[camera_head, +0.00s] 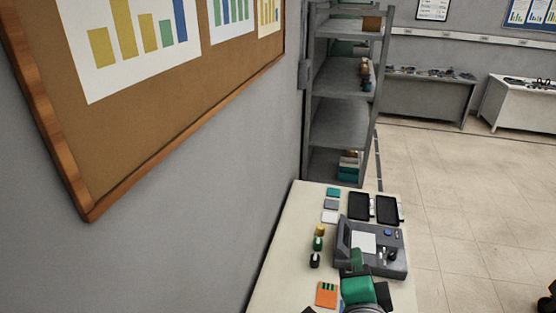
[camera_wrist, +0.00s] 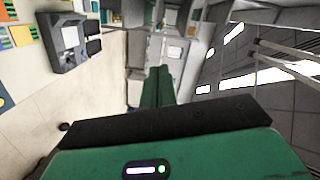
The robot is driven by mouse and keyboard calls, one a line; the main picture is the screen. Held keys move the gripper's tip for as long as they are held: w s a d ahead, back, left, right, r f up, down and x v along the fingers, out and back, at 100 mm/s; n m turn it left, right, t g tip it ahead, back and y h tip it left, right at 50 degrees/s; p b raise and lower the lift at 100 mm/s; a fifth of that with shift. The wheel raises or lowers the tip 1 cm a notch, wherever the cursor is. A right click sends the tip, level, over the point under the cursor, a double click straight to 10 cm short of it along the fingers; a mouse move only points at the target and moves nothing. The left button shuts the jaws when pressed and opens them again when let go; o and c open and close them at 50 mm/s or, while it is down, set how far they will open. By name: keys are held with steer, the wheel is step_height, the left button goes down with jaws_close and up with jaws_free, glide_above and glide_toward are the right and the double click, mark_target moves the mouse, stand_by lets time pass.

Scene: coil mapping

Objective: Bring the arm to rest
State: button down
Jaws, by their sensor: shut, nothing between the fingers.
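My gripper (camera_wrist: 157,80) shows in the wrist view as two green fingers lying together beyond a black bar and a green body. It is shut and empty. In the head view my gripper (camera_head: 357,259) is at the bottom, above the near part of the white table (camera_head: 283,238). It overlaps the front of a grey machine (camera_head: 397,263) from this angle; I cannot tell the height between them. The machine has a pale plate, a blue button and dark knobs. The machine also shows at the upper left of the wrist view (camera_wrist: 70,53).
Two black trays (camera_head: 387,222) lie behind the machine. Small flat squares (camera_head: 331,204), upright yellow, green and black pieces (camera_head: 318,243) and an orange card (camera_head: 326,293) lie left of it. A shelf rack (camera_head: 340,125) stands beyond.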

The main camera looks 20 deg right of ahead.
steer(key=s+a+r+n+t+y+p, duration=0.1)
steer(key=a+r+n+t+y, duration=0.15)
steer(key=a+r+n, duration=0.6)
steer(key=s+a+r+n+t+y+p, duration=0.1)
steer(key=a+r+t+p, duration=0.3)
steer(key=r, duration=0.9)
steer(key=s+a+r+n+t+y, duration=0.3)
steer(key=s+a+r+n, duration=0.6)
steer(key=a+r, duration=0.3)
step_height(320, 180, up, 2)
steer(key=shift+s+a+r+y, duration=0.15)
steer(key=shift+y, duration=0.3)
